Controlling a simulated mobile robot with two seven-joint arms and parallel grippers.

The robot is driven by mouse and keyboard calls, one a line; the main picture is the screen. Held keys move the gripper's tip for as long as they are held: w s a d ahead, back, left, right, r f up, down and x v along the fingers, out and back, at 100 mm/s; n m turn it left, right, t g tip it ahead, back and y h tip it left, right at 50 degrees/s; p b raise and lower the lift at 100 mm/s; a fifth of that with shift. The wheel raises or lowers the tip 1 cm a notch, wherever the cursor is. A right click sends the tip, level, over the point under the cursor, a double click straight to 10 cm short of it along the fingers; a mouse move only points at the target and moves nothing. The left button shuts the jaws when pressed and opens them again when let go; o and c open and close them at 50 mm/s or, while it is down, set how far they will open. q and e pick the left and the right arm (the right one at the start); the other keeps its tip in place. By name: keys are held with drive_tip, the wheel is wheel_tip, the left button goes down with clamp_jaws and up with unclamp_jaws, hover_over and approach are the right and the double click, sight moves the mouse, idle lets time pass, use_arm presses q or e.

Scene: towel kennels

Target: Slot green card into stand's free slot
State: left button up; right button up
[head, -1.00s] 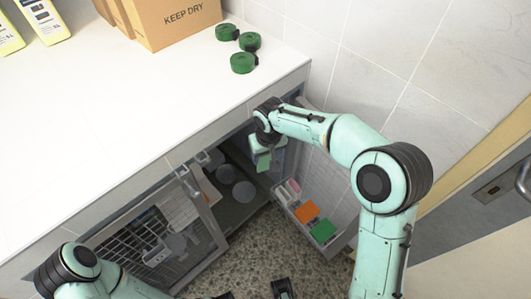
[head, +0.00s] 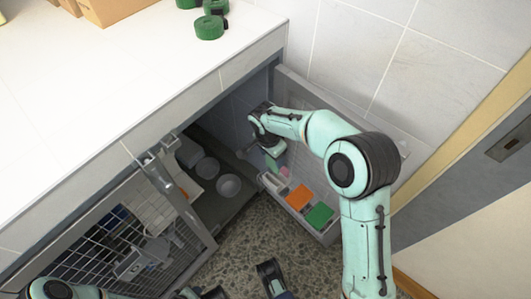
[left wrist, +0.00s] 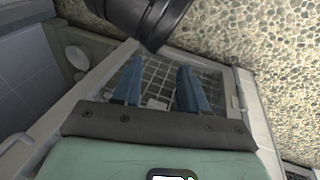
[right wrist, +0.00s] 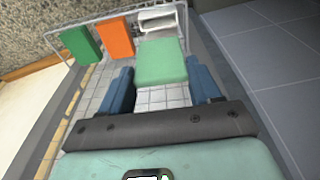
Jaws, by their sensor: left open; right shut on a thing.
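A light green card (right wrist: 160,62) is held between the fingers of my right gripper (right wrist: 162,88). In the head view, my right gripper (head: 268,146) is at the open right-hand door, and the card shows only partly below it. In the right wrist view, a small white stand-like thing (right wrist: 160,19) is just beyond the card in the door's wire rack. My left gripper (left wrist: 160,88) is open and empty, above a mesh door (left wrist: 155,72).
The door rack also holds an orange block (right wrist: 116,38) and a dark green block (right wrist: 81,45). Bowls (head: 229,186) stand inside the open kennel. The left mesh door (head: 110,245) stands open. Green rolls (head: 209,27) sit on the white counter (head: 120,80). Pebbled floor lies between the doors.

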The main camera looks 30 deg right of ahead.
sight(271, 164)
drive_tip(key=shift+f+b, duration=0.75)
drive_tip(key=shift+f, duration=0.4)
drive_tip(key=shift+f+b, duration=0.65)
drive_tip(key=shift+f, duration=0.25)
use_arm(q)
drive_tip(key=s+a+f+g+b, duration=0.1)
drive_tip(key=s+a+f, duration=0.1)
drive_tip(key=f, duration=0.4)
drive_tip(key=shift+s+f, duration=0.25)
drive_tip(key=shift+s, duration=0.35)
use_arm(e)
drive_tip(key=shift+f, duration=1.2)
drive_tip(key=shift+f, duration=0.15)
use_arm(q)
drive_tip(key=shift+r, duration=0.3)
drive_tip(key=shift+a+b+x, duration=0.15)
drive_tip(key=shift+b+x, duration=0.6)
drive_tip(key=shift+b, duration=0.05)
drive_tip(key=shift+a+b+x, duration=0.15)
drive_tip(key=shift+b+x, duration=0.6)
use_arm(e)
drive_tip(key=shift+f, duration=2.7)
